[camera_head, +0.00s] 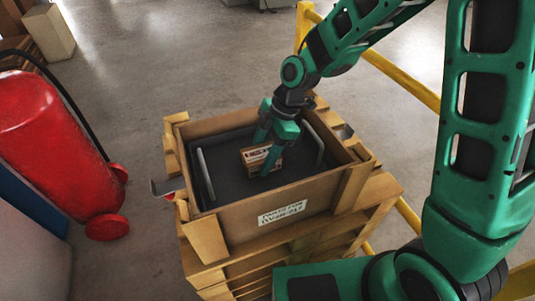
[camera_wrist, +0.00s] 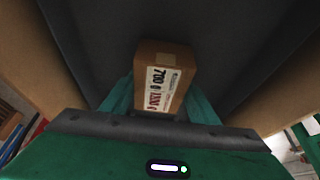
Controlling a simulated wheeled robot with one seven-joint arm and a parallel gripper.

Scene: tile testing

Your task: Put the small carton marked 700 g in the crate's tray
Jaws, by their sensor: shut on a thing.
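The small carton (camera_wrist: 166,62) is brown with a white label that reads 700 g in the wrist view. In the head view the carton (camera_head: 256,156) is inside the wooden crate (camera_head: 237,222), over the dark grey tray (camera_head: 228,183). My gripper (camera_head: 272,157) reaches down into the crate and is shut on the carton. In the wrist view the green fingers of my gripper (camera_wrist: 158,104) stand on both sides of the carton. I cannot tell whether the carton's underside touches the tray floor. The fingers hide part of its sides.
The crate has wooden walls and a white label (camera_head: 282,213) on its front, and it stands on wooden slats (camera_head: 300,240). Pale upright bars (camera_head: 205,174) stand at the tray's sides. A red tank (camera_head: 60,140) on wheels is at left. Yellow rails (camera_head: 400,80) run behind at right.

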